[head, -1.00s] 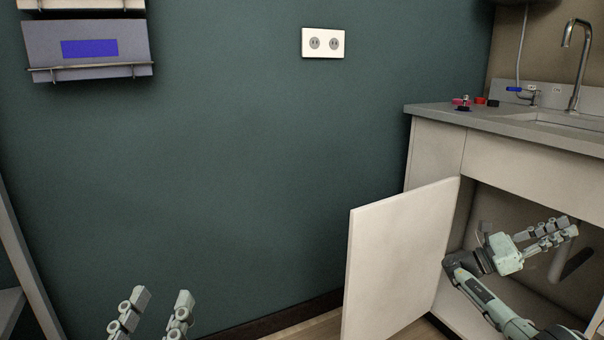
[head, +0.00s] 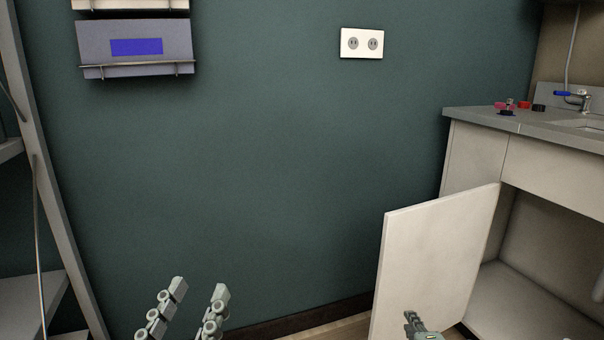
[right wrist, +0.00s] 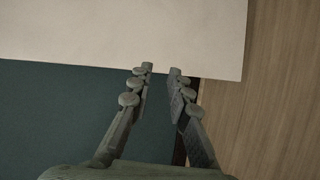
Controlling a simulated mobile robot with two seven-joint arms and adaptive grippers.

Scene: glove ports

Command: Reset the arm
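My left gripper (head: 199,290) shows at the bottom left of the head view. Its two fingers point up, stand apart and hold nothing. My right gripper (head: 410,318) shows at the bottom edge of the head view, in front of the open white cabinet door (head: 435,250). Only a small part of it is in frame. In the right wrist view the right gripper's fingertips (right wrist: 160,70) are apart with a narrow empty gap, and the door's pale panel (right wrist: 120,30) lies beyond them. Whether a finger touches the door I cannot tell.
The cabinet interior (head: 530,300) under the counter (head: 540,127) is open and looks empty. Small coloured items (head: 508,107) and a tap (head: 578,98) are on the counter. A shelf frame (head: 45,180) stands at the left.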

